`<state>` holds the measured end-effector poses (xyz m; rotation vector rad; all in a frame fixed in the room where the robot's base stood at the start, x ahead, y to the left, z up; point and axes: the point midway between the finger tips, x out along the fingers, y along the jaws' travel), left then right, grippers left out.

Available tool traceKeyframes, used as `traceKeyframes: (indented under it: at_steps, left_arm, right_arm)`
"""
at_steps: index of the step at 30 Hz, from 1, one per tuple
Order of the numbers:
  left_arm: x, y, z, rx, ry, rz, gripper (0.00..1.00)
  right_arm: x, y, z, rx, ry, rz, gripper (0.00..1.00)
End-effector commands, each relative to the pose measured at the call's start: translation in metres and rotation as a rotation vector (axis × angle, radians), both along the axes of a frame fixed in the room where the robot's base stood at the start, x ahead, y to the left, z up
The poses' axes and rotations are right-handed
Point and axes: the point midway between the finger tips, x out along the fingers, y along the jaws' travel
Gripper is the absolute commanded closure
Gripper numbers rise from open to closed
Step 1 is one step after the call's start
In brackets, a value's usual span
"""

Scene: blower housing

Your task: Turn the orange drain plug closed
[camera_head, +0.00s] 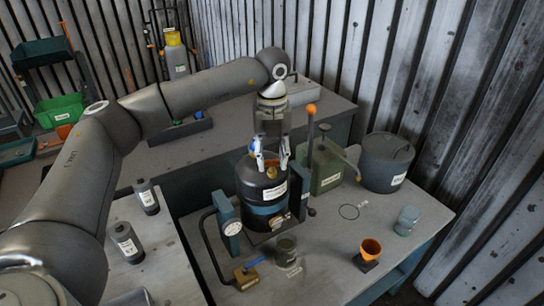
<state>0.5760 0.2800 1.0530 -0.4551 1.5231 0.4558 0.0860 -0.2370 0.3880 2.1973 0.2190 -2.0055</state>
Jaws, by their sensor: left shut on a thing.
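My left gripper (271,160) points down over the top of a black vessel (258,189) with a blue band and a white label. Its white-and-blue fingers are shut on a small part at the top of the vessel, mostly hidden between them. A small orange-brown spot shows low on the vessel's front, too small to identify as the drain plug. My right gripper is not in view.
Dark bottles (126,243) stand at left.

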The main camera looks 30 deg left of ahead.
Motion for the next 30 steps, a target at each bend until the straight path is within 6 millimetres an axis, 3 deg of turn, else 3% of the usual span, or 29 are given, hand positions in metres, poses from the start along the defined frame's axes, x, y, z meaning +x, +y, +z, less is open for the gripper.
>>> traceKeyframes:
  at_steps: [30]
  left_arm:
    - [0.0005, -0.0002, 0.0006, -0.001, -0.003, -0.957, 0.88]
  right_arm:
    - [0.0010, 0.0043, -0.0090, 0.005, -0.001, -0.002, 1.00]
